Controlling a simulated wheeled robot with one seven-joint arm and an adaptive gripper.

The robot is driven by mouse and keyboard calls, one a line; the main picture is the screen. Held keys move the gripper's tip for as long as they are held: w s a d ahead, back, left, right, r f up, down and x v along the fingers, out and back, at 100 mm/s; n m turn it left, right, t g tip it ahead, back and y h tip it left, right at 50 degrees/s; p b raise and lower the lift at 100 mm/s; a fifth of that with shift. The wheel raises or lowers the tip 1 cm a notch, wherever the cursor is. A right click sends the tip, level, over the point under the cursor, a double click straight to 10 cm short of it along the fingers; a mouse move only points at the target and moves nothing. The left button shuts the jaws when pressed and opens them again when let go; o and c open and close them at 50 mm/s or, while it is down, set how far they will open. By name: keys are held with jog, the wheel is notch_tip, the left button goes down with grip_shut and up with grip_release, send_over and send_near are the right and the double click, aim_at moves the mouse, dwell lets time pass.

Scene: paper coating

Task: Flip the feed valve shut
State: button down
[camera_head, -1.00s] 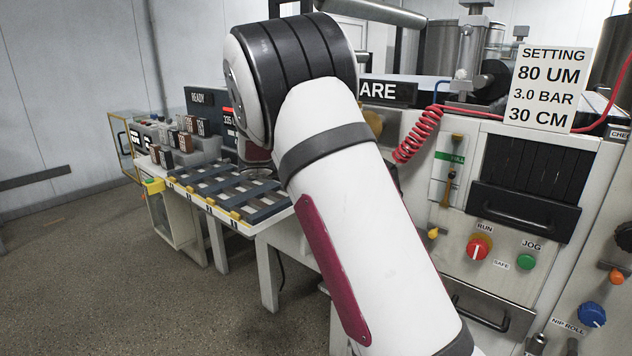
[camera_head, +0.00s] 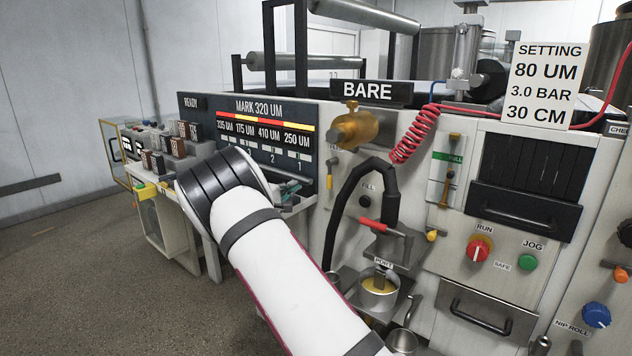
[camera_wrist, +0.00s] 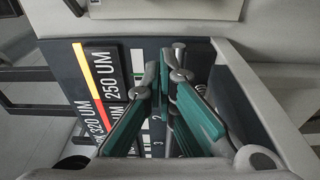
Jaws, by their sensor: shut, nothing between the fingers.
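A red lever handle (camera_head: 374,225) sits on the black hose (camera_head: 388,190) at the front of the coating machine in the head view. It slants slightly down to the right, above a metal cup (camera_head: 378,290) at the port. I take this handle as the feed valve; its label is not readable. My gripper (camera_head: 290,194) is left of it and apart from it, in front of the dark display panel, partly hidden by my arm. The wrist view shows its teal fingers (camera_wrist: 165,92) shut and empty, with the panel behind. The valve is not seen in the wrist view.
A brass fitting (camera_head: 357,127) sticks out above the hose. A red coiled hose (camera_head: 418,135) hangs to its right. A RUN knob (camera_head: 480,248) and a green JOG button (camera_head: 526,262) are farther right. A small metal cup (camera_head: 402,341) stands low in front.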

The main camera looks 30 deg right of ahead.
jog(key=shift+d, duration=0.15)
jog(key=shift+w+d, duration=0.2)
jog(key=shift+d, duration=2.1)
jog(key=shift+w+d, duration=0.15)
jog(key=shift+d, duration=2.15)
